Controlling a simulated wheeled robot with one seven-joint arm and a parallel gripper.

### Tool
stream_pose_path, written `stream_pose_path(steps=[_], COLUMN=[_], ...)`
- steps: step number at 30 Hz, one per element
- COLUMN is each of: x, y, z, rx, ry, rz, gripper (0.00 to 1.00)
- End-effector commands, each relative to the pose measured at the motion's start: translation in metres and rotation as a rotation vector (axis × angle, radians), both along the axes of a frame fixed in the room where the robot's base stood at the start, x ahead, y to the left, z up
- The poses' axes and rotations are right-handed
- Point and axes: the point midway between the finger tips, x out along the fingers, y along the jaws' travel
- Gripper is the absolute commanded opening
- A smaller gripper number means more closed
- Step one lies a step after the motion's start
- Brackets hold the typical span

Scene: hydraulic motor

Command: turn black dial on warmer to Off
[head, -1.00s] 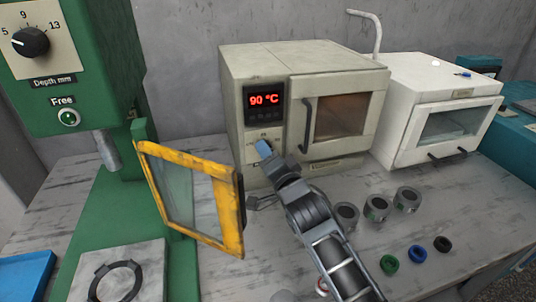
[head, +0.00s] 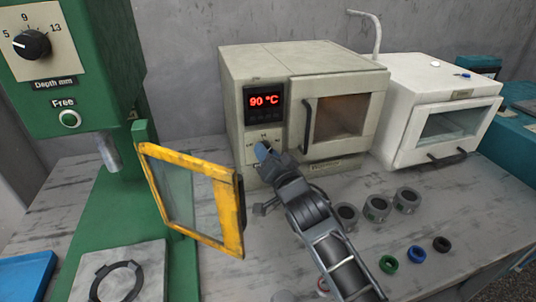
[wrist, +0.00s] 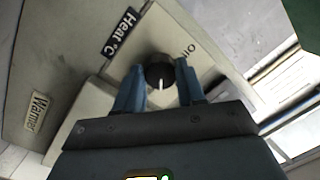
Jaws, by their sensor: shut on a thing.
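The warmer (head: 335,60) is a beige box with a red 90 °C display (head: 264,100) and a windowed door that is shut. In the wrist view, the black dial (wrist: 158,66) is on a pale panel beside the "Heat °C" label (wrist: 122,32). Its white mark points down in that picture, towards my gripper's body. A partly covered label (wrist: 190,50) is at its upper right. My gripper (wrist: 160,80) has its blue fingers shut on the dial, one on each side. In the head view my gripper (head: 262,150) hides the dial.
A yellow-framed guard (head: 225,205) on the green press (head: 100,215) stands close left of my arm. Metal rings (head: 377,207) and coloured rings (head: 388,263) lie to its right. A white oven (head: 420,80) stands right of the warmer.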

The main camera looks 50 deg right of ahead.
Motion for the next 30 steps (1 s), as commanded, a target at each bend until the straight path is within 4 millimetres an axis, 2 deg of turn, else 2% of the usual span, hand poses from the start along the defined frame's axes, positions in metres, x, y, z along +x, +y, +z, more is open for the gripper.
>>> stream_pose_path(steps=[30], x=[0.0001], y=[0.0006], z=[0.0012], rx=[-0.802], ry=[0.543], rz=[0.002], gripper=[0.08])
